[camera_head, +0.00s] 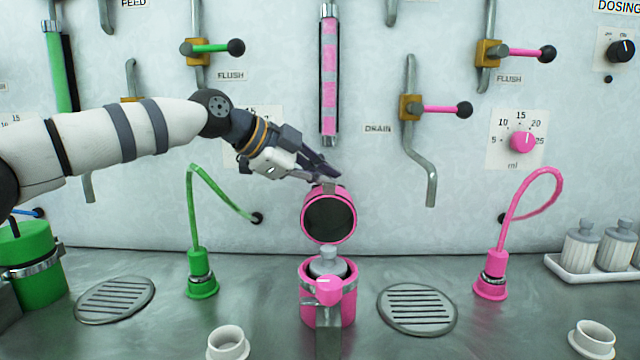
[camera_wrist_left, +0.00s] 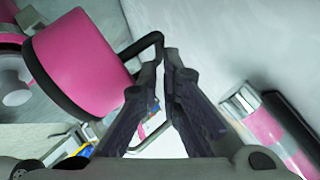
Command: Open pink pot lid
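The pink pot (camera_head: 312,305) stands upright on the steel counter, with a grey-topped insert showing in its mouth. Its lid (camera_head: 311,233) is swung up and stands nearly vertical behind the mouth, dark inner face to the front. The lid also shows as a pink drum with a dark rim and a bent handle in the left wrist view (camera_wrist_left: 78,62). My left gripper (camera_head: 324,178) is at the top of the raised lid; its fingertips (camera_wrist_left: 162,62) are close together, with the handle's end between them. The exact contact is partly hidden. My right gripper is in no view.
A pink hose fitting (camera_head: 490,285) stands to the right and a green one (camera_head: 201,280) to the left. Drain grates (camera_head: 418,309) flank the pot. White cups (camera_head: 228,343) stand in front. Levers (camera_head: 440,109) stick out of the wall behind.

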